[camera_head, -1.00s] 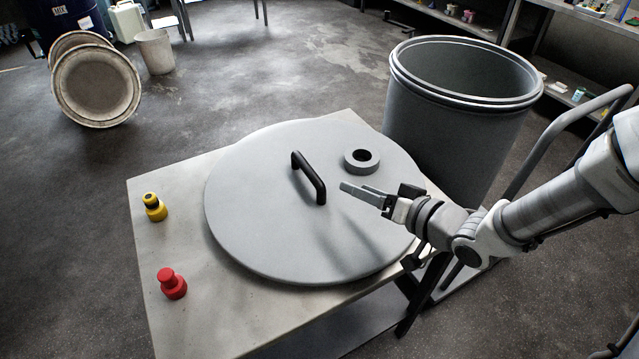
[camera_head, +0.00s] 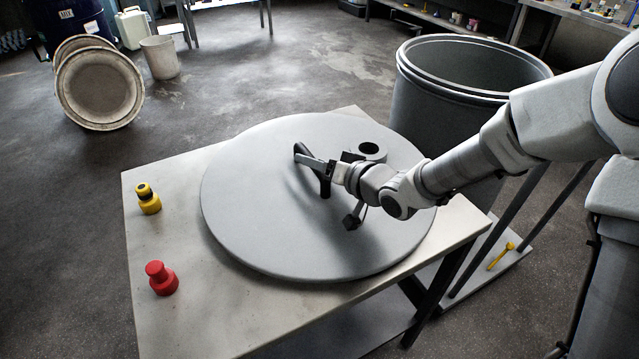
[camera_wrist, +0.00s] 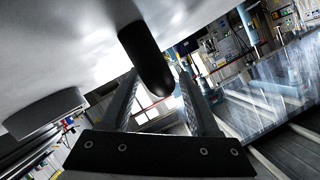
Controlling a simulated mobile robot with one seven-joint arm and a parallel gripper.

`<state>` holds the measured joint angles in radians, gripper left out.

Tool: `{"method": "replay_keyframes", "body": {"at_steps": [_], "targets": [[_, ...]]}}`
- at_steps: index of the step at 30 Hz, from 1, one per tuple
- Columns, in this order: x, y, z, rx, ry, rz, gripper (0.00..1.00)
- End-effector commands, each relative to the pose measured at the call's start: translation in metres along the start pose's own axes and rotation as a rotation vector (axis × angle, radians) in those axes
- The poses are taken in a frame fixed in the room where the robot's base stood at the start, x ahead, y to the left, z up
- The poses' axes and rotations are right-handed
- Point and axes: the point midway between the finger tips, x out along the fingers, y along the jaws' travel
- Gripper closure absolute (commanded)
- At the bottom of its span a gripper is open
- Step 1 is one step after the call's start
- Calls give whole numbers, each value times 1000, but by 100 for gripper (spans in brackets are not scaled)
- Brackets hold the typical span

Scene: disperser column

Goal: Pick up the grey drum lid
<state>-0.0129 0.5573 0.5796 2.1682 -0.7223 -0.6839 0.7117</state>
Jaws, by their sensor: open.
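The grey drum lid (camera_head: 255,215) lies flat on the table, a wide disc with a black bar handle (camera_head: 325,188) and a grey ring-shaped fitting (camera_head: 372,151). My gripper (camera_head: 312,162) is at the handle, its fingers reaching in from the right and covering part of it. In the wrist view, the open fingers (camera_wrist: 158,92) point at the black handle (camera_wrist: 147,58), which shows between them, with the pale lid face (camera_wrist: 60,50) beside it. I cannot tell whether a finger touches the handle.
The table (camera_head: 180,245) has a yellow-and-black fitting (camera_head: 149,200) and a red one (camera_head: 161,279) on its left side. A large open grey drum (camera_head: 425,115) stands behind at the right. Round dirty lids (camera_head: 98,90) and a bucket (camera_head: 159,57) are on the floor at the back left.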

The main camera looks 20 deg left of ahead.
Motion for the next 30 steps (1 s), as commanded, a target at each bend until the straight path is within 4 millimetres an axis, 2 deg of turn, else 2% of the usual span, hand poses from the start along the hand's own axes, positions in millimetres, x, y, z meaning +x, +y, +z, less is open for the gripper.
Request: {"method": "replay_keyframes", "body": {"at_steps": [3,11,21,22,30], "targets": [[13,1,1,1,1,0,38],[15,0,0,2,0,1,38],[15,0,0,1,0,1,97],[15,0,0,1,0,1,100],[15,0,0,1,0,1,100]]}}
